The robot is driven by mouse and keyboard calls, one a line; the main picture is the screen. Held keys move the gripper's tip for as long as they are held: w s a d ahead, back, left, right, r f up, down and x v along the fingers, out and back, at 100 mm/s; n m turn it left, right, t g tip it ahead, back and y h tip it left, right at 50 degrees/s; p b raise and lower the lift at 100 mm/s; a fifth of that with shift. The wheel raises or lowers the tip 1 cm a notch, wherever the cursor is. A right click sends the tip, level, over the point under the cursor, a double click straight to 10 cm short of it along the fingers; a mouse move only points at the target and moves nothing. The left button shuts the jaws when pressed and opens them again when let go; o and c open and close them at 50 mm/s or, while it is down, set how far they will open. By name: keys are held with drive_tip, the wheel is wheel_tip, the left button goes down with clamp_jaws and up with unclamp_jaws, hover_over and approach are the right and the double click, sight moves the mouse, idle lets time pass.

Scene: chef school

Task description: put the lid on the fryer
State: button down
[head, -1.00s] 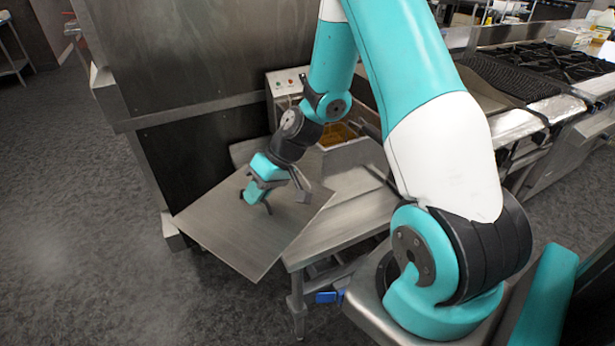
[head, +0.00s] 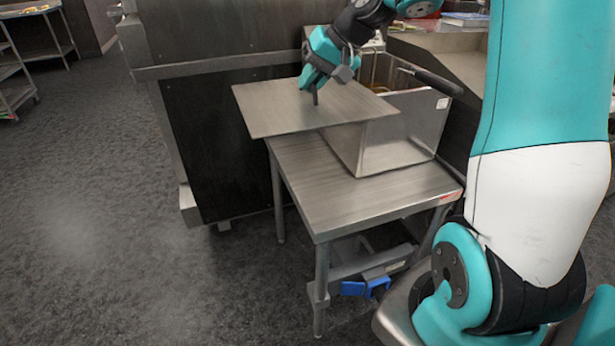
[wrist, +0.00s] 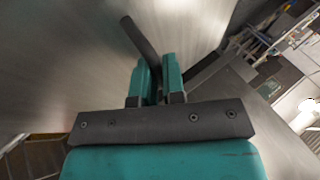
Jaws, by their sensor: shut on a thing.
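The lid (head: 275,112) is a flat, rectangular steel sheet with a dark upright handle. In the head view it is roughly level, overlapping the left part of the fryer (head: 398,130) and reaching out past it to the left. My gripper (head: 315,88) is shut on the lid's handle. In the wrist view the fingers of my gripper (wrist: 160,75) close around the dark handle, and the lid (wrist: 75,60) fills the left and middle. The fryer is a steel box; a basket handle (head: 430,80) sticks out to its right. The lid hides part of its opening.
A tall dark steel unit (head: 225,130) stands at the left. A blue-handled valve (head: 365,287) shows below the table. A counter (head: 450,60) lies at the right. Floor at left is free.

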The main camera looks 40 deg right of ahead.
wheel_tip(320, 180, down, 26)
drive_tip(key=b, duration=0.3)
drive_tip(key=shift+b, duration=0.4)
drive_tip(key=shift+f, duration=0.2)
drive_tip(key=c, duration=1.2)
unclamp_jaws()
drive_tip(key=shift+r, duration=0.1)
